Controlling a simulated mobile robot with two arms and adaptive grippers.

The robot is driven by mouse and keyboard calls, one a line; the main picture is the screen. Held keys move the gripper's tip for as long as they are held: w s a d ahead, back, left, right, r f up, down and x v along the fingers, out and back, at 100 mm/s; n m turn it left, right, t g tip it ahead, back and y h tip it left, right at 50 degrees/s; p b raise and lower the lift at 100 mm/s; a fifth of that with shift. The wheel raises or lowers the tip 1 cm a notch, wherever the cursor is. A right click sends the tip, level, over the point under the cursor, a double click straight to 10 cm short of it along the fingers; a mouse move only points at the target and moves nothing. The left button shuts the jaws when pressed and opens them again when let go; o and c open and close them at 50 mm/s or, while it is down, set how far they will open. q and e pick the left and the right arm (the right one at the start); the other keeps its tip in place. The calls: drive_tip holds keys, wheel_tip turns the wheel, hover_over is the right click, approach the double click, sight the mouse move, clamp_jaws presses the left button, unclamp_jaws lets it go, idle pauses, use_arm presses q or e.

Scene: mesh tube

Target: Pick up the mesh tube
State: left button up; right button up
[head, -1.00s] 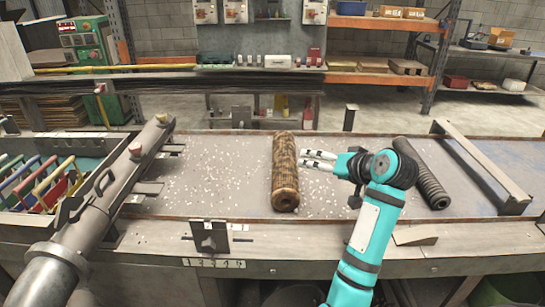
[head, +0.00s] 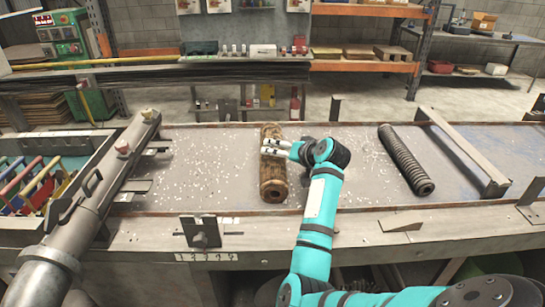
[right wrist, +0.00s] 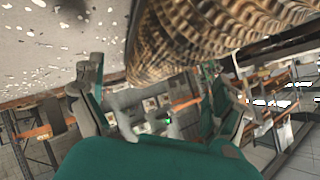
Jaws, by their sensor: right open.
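The mesh tube (head: 273,180) is a rusty brown cylinder with a patterned surface. It lies lengthwise on the grey bench top, in the middle of the head view. My right gripper (head: 275,148) is open, with its pale fingers over the far half of the tube, coming from its right side. The fingers hide part of the tube. In the right wrist view the tube (right wrist: 195,35) looms large at the top, and the open fingers (right wrist: 160,97) stand apart below it. I cannot tell whether they touch it. My left gripper does not show.
A dark ribbed roller (head: 405,160) lies to the right of my right arm. A grey metal bar (head: 468,160) stands further right. At the left is a bin (head: 30,185) of coloured-handled items beside a thick grey pipe (head: 85,195). White flecks cover the bench around the tube.

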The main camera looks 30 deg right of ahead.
drive_tip(key=x, duration=0.3)
drive_tip(key=shift+w+f+p, duration=0.15)
drive_tip(key=shift+w+p, duration=0.15)
drive_tip(key=shift+w, duration=0.1)
drive_tip(key=shift+w+f, duration=0.2)
drive_tip(key=shift+w, duration=0.05)
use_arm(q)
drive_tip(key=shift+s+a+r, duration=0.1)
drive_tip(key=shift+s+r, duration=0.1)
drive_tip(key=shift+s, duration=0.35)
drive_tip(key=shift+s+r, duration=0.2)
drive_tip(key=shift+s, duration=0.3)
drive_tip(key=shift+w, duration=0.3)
use_arm(e)
drive_tip(key=c, duration=1.6)
